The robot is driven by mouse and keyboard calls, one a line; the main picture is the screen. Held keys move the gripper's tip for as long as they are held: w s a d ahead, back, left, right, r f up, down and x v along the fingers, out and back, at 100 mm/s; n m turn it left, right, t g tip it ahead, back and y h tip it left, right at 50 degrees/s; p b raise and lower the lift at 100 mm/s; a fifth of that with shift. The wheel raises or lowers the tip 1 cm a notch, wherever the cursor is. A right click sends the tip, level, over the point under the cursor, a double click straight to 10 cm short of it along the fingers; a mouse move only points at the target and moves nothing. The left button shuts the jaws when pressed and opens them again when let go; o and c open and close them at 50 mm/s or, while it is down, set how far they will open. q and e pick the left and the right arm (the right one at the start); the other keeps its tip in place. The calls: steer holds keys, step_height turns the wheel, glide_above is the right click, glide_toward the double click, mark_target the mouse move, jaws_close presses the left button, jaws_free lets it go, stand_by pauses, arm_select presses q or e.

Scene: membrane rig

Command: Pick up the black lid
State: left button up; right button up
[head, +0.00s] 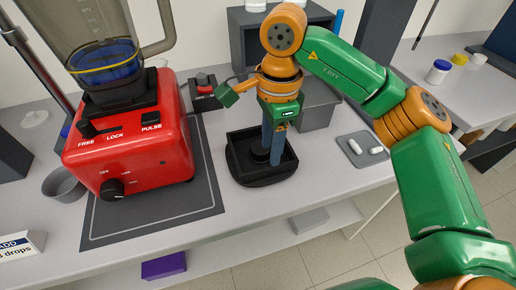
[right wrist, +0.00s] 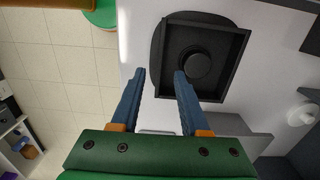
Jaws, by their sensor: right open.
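The black lid (right wrist: 212,88) looks like a square piece with a raised rim and a round knob in its middle in the right wrist view. In the head view it appears as a dark shape (head: 262,178) on the table, right of the red blender base. My right gripper (right wrist: 159,75) is open and empty. In the head view its blue fingers (head: 273,146) point down over the lid and hide part of it. In the right wrist view one fingertip overlaps the lid near its knob and the other is left of the lid. I cannot tell whether they touch. My left gripper is not in view.
The red blender base (head: 130,150) stands on a dark mat (head: 205,190) at left. A small red-button box (head: 205,90) is behind. A grey tray (head: 362,150) with white pieces lies at right. The table's front edge is close, with the floor beyond.

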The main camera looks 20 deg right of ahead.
mark_target(270, 167)
steer(key=shift+s+d+f, duration=0.35)
steer(key=shift+f, duration=0.2)
steer(key=f, duration=0.1)
steer(key=f+p, duration=0.1)
steer(key=f, duration=0.3)
steer(key=shift+w+a+f+p, duration=0.2)
steer(key=shift+w+a+p, duration=0.1)
steer(key=shift+w, duration=0.1)
steer(key=shift+s, duration=0.1)
steer(key=shift+f+b, duration=0.2)
steer(key=shift+b, duration=0.15)
jaws_close()
stand_by(0.9)
